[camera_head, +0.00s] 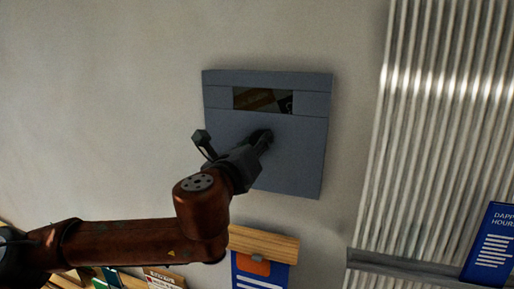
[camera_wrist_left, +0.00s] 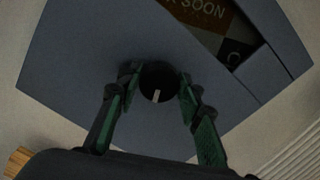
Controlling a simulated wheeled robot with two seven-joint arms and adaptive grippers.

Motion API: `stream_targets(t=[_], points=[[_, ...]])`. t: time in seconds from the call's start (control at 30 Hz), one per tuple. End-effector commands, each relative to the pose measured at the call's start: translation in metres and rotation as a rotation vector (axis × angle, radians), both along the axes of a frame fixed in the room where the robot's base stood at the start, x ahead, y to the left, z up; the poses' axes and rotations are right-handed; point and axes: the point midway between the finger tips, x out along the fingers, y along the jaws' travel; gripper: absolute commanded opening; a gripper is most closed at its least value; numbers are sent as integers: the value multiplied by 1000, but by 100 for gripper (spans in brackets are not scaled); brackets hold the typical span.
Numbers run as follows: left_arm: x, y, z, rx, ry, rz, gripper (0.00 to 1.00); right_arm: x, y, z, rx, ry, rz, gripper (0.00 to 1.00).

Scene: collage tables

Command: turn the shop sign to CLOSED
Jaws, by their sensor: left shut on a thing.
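The shop sign (camera_head: 300,150) is a blue-grey square panel on the wall, slightly tilted in the head view. Its dark window (camera_head: 262,99) near the top holds an orange-brown piece. In the wrist view the window (camera_wrist_left: 205,25) shows part of a word and "SOON", with a "C" on a dark part at one end. A round black knob (camera_wrist_left: 160,75) with a white mark sits below the window. My left gripper (camera_head: 262,138) is at the knob, its green-padded fingers (camera_wrist_left: 158,92) shut on it from both sides. My right gripper is not in view.
A wooden ledge (camera_head: 264,243) with a blue card hangs below the sign. Ribbed light panelling (camera_head: 430,120) and a blue hours board (camera_head: 491,245) stand at the right. The wall (camera_head: 110,90) left of the sign is bare.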

Motion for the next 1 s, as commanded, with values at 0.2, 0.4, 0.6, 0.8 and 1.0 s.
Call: stream_targets(t=[0.2, 0.4, 0.6, 0.8, 1.0], points=[[0, 1, -3, -198, 63, 0, 10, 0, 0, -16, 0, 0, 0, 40], [1, 1, -3, -379, 122, 0, 10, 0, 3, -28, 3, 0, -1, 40], [1, 2, -4, -560, 181, 0, 10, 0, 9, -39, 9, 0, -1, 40], [1, 2, -5, -735, 238, 1, 10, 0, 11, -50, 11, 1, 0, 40], [1, 3, -5, -884, 286, 1, 10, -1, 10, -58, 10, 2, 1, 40]])
